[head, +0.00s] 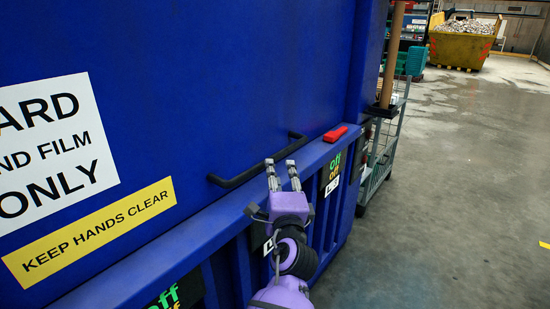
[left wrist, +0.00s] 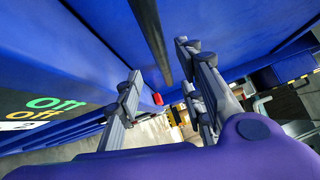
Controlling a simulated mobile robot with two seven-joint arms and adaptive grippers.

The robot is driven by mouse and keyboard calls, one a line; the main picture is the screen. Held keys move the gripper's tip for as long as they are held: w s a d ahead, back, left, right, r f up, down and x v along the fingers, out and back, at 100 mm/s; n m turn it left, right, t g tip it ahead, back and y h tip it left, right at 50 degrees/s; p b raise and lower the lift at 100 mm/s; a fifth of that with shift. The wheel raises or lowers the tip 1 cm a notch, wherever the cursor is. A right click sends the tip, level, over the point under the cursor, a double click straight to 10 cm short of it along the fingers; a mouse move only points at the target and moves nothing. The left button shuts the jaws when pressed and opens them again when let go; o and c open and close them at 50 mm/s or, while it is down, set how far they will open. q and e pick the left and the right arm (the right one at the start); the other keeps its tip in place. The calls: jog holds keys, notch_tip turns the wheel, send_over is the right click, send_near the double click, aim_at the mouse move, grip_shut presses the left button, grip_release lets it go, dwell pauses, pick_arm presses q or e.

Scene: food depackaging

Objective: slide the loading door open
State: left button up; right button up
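The loading door (head: 230,80) is a large blue panel on the left of the head view. A black bar handle (head: 232,181) is fixed low on it and slants up to the right. My left gripper (head: 280,163) is at the handle, its two grey fingers apart and pointing towards the bar. In the left wrist view the handle (left wrist: 150,35) runs down between the spread fingers of my left gripper (left wrist: 160,84). I cannot tell whether either finger touches it. My right gripper is in neither view.
A blue ledge (head: 150,273) runs below the door, with a red piece (head: 335,134) on it right of the handle. A metal rack (head: 385,150) stands beyond the blue body. Open floor (head: 450,200) lies to the right, with a yellow skip (head: 460,50) far back.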

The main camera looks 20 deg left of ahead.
aim_at(276, 157)
pick_arm(q)
jog(key=x, duration=0.8)
jog(key=shift+w, duration=0.2)
jog(key=shift+r, duration=0.1)
grip_shut()
